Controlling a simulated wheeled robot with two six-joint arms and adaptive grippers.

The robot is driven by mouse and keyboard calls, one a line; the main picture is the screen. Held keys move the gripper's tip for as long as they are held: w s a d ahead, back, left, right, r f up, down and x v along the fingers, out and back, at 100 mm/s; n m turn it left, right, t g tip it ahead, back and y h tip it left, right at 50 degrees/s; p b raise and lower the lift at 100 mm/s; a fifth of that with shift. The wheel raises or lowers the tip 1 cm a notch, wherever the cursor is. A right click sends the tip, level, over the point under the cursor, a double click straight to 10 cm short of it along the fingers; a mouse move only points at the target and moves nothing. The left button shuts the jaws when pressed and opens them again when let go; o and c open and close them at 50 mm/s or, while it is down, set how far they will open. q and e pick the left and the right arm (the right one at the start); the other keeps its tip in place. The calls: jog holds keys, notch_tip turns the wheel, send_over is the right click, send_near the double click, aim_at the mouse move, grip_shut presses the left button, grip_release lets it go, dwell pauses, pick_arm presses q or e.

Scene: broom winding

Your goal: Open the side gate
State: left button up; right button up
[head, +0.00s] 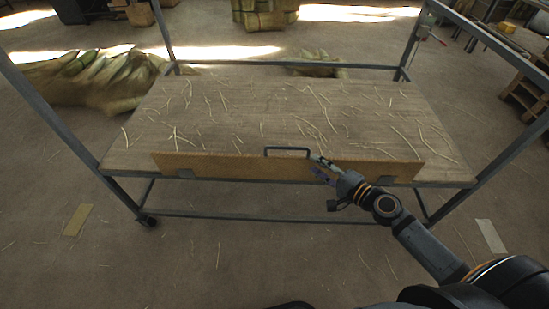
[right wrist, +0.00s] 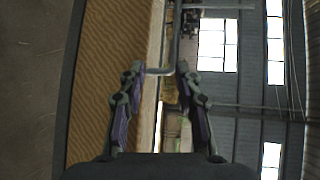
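The side gate (head: 230,167) is a long, low tan board standing along the front edge of the cart's top. A dark grey U-shaped handle (head: 287,149) rises from the middle of its upper edge. My right gripper (head: 317,158) is at the right end of the handle. In the right wrist view, the gate (right wrist: 105,60) fills the left side, and the handle (right wrist: 158,71) shows between the fingertips of my right gripper (right wrist: 157,73). The fingers are spread apart; whether either touches the handle is unclear. My left gripper is not in view.
The cart's wooden top (head: 260,110) is strewn with thin straw pieces. Its grey metal posts (head: 60,120) rise at the corners. Straw bundles (head: 85,80) lie on the floor behind left. Wooden pallets (head: 525,97) stand at the right.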

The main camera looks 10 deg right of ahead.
aim_at(289, 147)
jog(key=shift+y, duration=0.5)
jog(key=w+a, duration=0.1)
jog(key=w+a+r+p, duration=0.1)
jog(key=w+a, duration=0.1)
jog(key=w+a+p, duration=0.1)
jog(key=w, duration=0.1)
jog(key=shift+a+r, duration=0.35)
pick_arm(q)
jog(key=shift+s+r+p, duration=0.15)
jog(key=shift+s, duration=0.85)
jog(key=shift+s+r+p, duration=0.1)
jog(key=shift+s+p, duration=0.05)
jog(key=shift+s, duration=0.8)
pick_arm(e)
jog(key=shift+x, duration=2.3)
jog(key=shift+f, duration=0.2)
grip_shut()
